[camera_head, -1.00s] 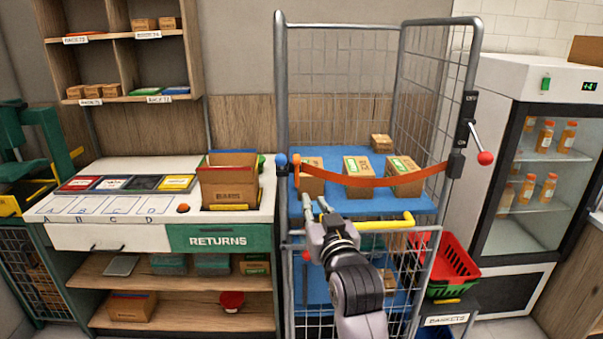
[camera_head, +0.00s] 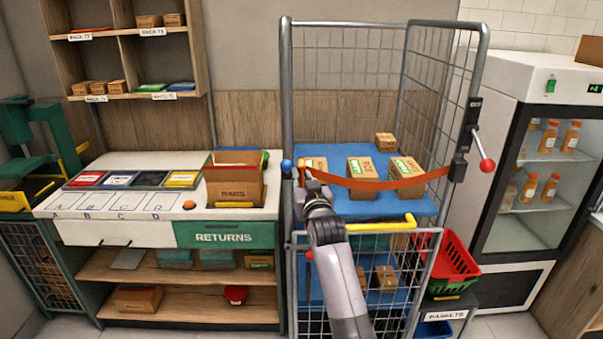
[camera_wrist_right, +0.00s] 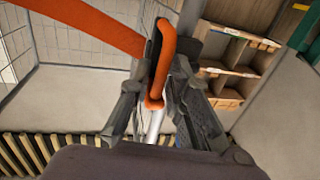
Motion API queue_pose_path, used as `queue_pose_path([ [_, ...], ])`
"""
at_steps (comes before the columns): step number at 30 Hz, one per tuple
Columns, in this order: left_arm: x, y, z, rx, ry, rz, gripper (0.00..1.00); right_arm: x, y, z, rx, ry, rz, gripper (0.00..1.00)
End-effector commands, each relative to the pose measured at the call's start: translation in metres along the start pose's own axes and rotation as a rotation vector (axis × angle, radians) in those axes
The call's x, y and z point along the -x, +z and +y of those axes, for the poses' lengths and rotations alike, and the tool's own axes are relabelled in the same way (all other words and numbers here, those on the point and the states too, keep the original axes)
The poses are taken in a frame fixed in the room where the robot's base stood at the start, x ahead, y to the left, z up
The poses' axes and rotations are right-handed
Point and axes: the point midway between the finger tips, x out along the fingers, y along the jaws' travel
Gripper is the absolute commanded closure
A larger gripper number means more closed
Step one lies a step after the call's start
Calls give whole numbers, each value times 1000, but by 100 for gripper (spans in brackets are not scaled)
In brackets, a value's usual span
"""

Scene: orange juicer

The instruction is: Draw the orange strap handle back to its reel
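The orange strap (camera_head: 385,183) spans the cage trolley's front, sagging slightly, from the black reel (camera_head: 458,169) on the right post to the left post. Its orange handle (camera_head: 301,164) is at the left post, beside a blue ball. My right gripper (camera_head: 305,178) is at that handle, partly covering it. In the right wrist view the orange loop handle (camera_wrist_right: 159,75) stands between the fingers of my right gripper (camera_wrist_right: 160,85). I cannot tell whether the fingers press on it. My left gripper is not in view.
The cage trolley (camera_head: 287,90) holds cartons on blue shelves. A yellow bar (camera_head: 380,226) crosses below the strap. A lever with a red knob (camera_head: 487,166) stands out by the reel. The returns counter (camera_head: 130,215) is left, red baskets (camera_head: 452,265) and a fridge right.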

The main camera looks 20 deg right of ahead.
Motion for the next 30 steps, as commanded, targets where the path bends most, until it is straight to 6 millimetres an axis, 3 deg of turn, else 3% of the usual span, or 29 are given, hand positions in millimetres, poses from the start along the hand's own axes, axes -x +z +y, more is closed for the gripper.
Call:
queue_pose_path([
  [6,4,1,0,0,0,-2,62,-12,0,0,1,0,0,82],
  [15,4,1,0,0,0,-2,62,-13,0,0,1,0,0,82],
  [23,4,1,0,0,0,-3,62,-13,0,0,1,0,0,100],
  [30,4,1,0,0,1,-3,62,-13,0,0,1,0,0,100],
])
